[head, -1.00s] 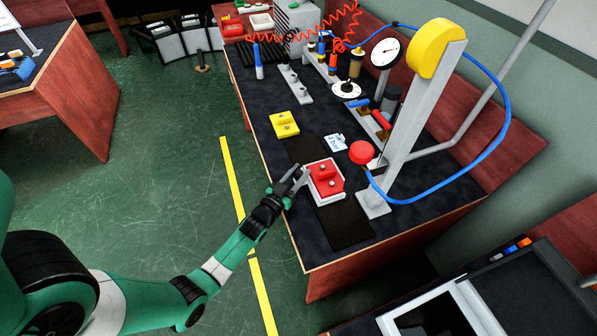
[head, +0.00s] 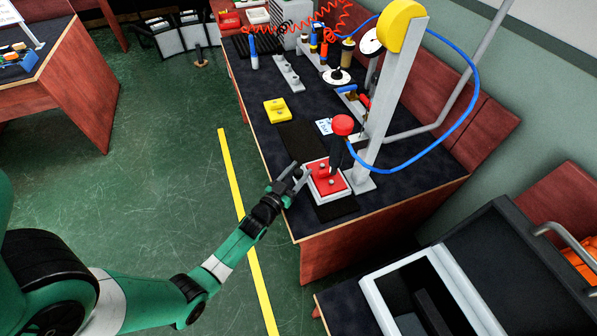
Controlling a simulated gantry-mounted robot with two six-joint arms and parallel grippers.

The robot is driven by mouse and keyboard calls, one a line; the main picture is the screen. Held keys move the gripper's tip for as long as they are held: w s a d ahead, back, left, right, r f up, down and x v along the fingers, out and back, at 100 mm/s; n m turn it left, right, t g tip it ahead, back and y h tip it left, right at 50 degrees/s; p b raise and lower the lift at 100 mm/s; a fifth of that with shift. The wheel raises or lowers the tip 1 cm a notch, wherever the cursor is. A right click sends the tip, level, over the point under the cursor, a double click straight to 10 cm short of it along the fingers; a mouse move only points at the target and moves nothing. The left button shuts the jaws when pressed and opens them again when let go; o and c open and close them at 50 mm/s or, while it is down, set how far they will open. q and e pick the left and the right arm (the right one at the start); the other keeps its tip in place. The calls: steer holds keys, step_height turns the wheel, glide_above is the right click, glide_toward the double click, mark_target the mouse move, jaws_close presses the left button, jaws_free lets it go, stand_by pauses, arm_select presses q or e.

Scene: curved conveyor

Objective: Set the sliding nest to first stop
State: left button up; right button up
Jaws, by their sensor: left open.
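The sliding nest, a white-rimmed tray (head: 344,192) holding a red block (head: 322,184) with silver studs, sits on a dark track (head: 301,142) on the bench, near the track's front end. My left gripper (head: 300,174) is open at the nest's left edge, its fingers close to the rim; I cannot tell whether they touch it. The press's grey post (head: 392,105) stands to the right of the nest. A red round knob (head: 343,124) on a dark shaft is just behind the nest in the picture. Stop marks are not clear. My right gripper is out of view.
A yellow block (head: 277,110) and a small white-blue card (head: 324,127) lie near the track. A blue hose (head: 472,95) loops right of the post. An open-topped case (head: 372,298) stands at lower right.

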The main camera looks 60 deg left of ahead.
arm_select(q)
steer(key=shift+o, duration=0.5)
steer(key=shift+s+d, duration=0.15)
steer(key=shift+s, duration=0.1)
steer(key=p+v, duration=0.3)
steer(key=v, duration=0.8)
